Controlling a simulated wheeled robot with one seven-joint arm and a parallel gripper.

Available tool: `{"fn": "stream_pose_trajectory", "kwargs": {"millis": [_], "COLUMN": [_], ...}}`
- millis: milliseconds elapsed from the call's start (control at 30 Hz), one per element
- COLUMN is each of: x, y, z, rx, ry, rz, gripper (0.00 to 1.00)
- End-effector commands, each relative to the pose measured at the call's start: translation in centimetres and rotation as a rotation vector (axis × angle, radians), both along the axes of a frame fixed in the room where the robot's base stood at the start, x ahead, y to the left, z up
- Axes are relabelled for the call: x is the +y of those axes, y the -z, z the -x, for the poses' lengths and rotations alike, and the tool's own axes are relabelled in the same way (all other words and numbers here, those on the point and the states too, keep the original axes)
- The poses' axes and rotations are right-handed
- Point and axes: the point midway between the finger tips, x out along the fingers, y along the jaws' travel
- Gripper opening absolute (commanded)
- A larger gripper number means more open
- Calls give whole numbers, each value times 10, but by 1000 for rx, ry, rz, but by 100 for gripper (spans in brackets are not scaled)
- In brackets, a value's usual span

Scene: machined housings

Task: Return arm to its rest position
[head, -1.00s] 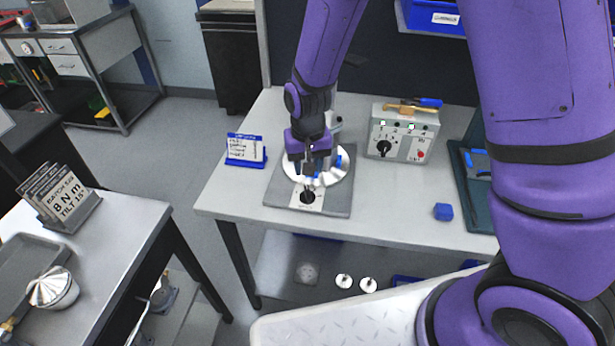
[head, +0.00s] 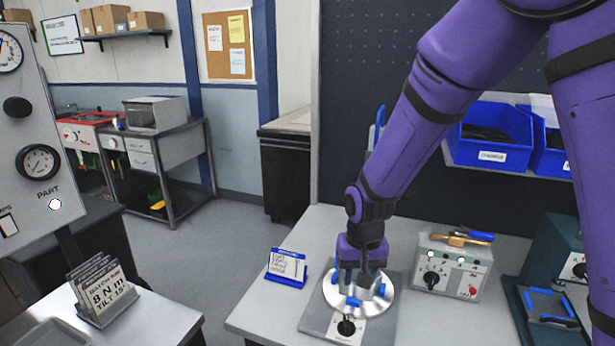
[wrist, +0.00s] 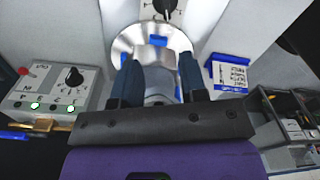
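My gripper (head: 362,280) is at the end of my purple arm, low over a round silver disc with blue pads (head: 338,303) on a grey fixture plate (head: 316,318). In the wrist view my gripper (wrist: 158,66) has its two dark fingers spread apart on either side of a grey central part. The silver disc (wrist: 128,42) lies beyond the fingertips. I see no clear contact between the fingers and that part, though the fingertips partly hide it. The plate carries a black knob (head: 346,327).
A grey control box (head: 452,268) with lit lamps and tools on top stands right of the plate. A blue-framed card holder (head: 286,267) stands left. Blue bins (head: 490,140) hang behind my arm. A dark green unit (head: 560,245) is at far right.

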Motion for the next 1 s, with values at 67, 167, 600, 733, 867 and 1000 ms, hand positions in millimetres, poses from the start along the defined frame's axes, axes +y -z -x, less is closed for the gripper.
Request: {"fn": "stream_pose_trajectory", "kwargs": {"millis": [67, 167, 600, 733, 867, 1000], "x": [-13, -29, -103, -122, -140, -157], "y": [-28, -60, -175, -201, -222, -240], "z": [2, 9, 66, 91, 119, 150], "rx": [-27, -56, -205, -252, -300, -351], "ry": [6, 5, 1, 1, 1, 4], "rz": [-20, -40, -76, -73, -61, -40], "gripper": [39, 39, 39, 39, 39, 39]}}
